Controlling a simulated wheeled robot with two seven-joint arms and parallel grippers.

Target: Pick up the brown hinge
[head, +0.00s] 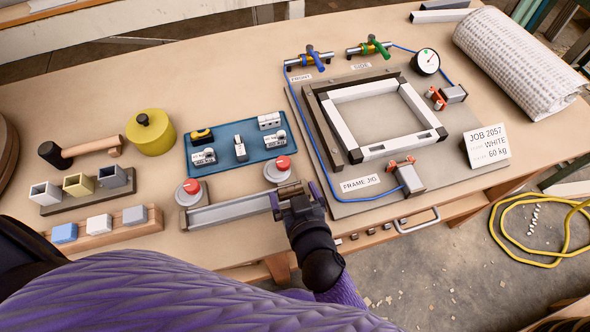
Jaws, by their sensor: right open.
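My right gripper (288,192) is open, near the right end of a long grey metal bar with red buttons (232,210), just in front of the tray. It appears empty; its fingertips are partly hidden by the wrist. My left gripper is not in view.
A frame jig (355,207) with a white frame (357,94) and clamps fills the right. A mallet (85,150), yellow pot (151,131) and sample blocks (99,222) stand left. A rolled cloth (520,62) lies far right. The table's back left is clear.

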